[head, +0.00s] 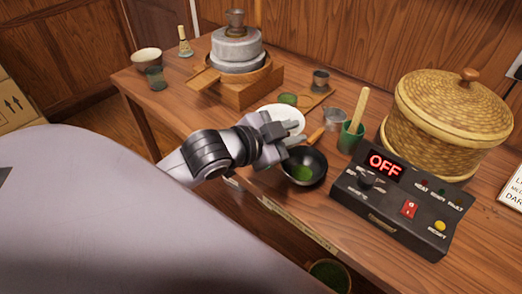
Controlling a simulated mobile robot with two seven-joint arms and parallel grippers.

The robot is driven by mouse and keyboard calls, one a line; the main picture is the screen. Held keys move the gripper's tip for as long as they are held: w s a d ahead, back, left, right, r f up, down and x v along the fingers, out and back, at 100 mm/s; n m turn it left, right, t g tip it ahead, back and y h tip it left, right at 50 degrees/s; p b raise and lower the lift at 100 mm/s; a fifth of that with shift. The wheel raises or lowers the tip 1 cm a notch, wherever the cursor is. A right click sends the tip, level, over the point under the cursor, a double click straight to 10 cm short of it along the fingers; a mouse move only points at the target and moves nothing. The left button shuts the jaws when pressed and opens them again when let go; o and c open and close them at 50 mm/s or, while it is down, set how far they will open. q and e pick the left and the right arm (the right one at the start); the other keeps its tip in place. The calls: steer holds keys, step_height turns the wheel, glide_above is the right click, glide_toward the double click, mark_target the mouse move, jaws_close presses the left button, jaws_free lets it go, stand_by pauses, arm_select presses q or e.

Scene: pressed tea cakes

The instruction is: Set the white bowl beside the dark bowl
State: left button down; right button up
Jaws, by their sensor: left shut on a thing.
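The white bowl (283,113) shows just behind my left gripper in the head view, near the middle of the table. My left gripper (284,139) is shut on it, and the fingers and wrist hide its near side. The dark bowl (317,176) sits close by, to the right and nearer the table's front edge, with green stuff inside. A gap between the white bowl's base and the table cannot be made out. My right gripper is not in view.
The black control box (365,184) reading OFF and the lidded basket (446,115) crowd the right. A green cup (350,138) and metal cup (335,117) stand behind the dark bowl. The stone mill (237,48) and a cream bowl (147,60) stand at the back left.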

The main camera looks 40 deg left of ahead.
mark_target(281, 107)
arm_select(q)
steer(key=shift+m+g+h, duration=0.3)
steer(key=shift+m+h, duration=0.6)
steer(key=a+r, duration=0.1)
steer(key=w+a+r+b, duration=0.1)
steer(key=w+a+r, duration=0.1)
steer(key=a, duration=0.1)
steer(key=shift+r, duration=0.25)
steer(key=shift+h, duration=0.4)
steer(key=a+r, duration=0.1)
steer(key=r, duration=0.1)
steer(key=a+r+b, duration=0.1)
steer(key=r, duration=0.1)
steer(key=a+r, duration=0.1)
steer(key=shift+w+a+r+b, duration=0.25)
steer(key=shift+w+r+b, duration=0.05)
steer(key=shift+r+b, duration=0.1)
step_height(281, 107, down, 20)
steer(key=shift+r+b, duration=0.15)
steer(key=shift+b, duration=0.8)
steer(key=c, duration=1)
jaws_free()
